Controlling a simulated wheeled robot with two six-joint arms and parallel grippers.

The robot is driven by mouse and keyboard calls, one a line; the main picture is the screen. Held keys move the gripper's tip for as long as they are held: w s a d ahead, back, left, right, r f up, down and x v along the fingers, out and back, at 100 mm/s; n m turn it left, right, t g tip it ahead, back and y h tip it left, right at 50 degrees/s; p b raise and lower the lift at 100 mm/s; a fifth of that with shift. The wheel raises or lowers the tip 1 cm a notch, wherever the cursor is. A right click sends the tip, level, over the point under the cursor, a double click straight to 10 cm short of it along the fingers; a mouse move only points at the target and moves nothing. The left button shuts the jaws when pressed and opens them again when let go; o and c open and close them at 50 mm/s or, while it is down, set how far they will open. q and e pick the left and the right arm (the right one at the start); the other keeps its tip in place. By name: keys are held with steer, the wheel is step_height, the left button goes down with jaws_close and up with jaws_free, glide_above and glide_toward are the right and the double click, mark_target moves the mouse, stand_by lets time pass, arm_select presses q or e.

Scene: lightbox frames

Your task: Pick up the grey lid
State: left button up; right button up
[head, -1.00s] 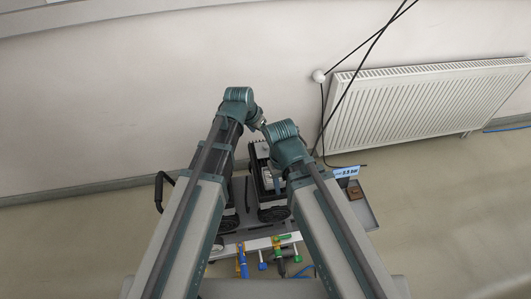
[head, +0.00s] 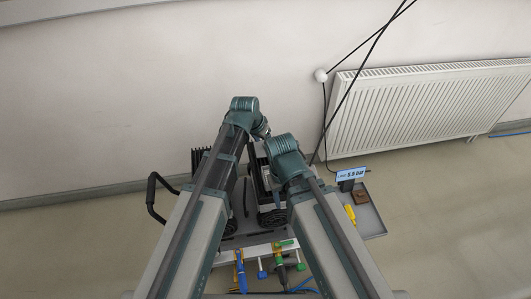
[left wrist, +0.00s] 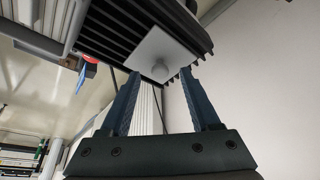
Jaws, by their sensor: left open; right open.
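A light grey square plate with a round knob, which looks like the grey lid (left wrist: 152,50), shows in the left wrist view against a dark ribbed block (left wrist: 118,38). My left gripper (left wrist: 161,74) is open; its two blue fingers point toward the plate, with the knob between and just beyond the tips. Whether they touch it I cannot tell. In the head view my arms cover the lid. My right gripper (head: 287,165) is by the cart, its fingers mostly hidden under the wrist.
A grey cart (head: 232,243) with a black handle (head: 152,196) stands below my arms. Colourful tools (head: 279,252) line the front. A radiator (head: 420,105) is on the wall.

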mark_target(264, 144)
arm_select(q)
steer(key=shift+b+x, duration=0.45)
steer(key=shift+x, duration=0.6)
steer(key=shift+r, duration=0.15)
arm_select(e)
steer(key=shift+f, duration=0.8)
arm_select(q)
steer(key=shift+c, duration=0.2)
jaws_close()
step_height(264, 144, up, 10)
steer(key=p, duration=1)
arm_select(e)
step_height(264, 144, up, 10)
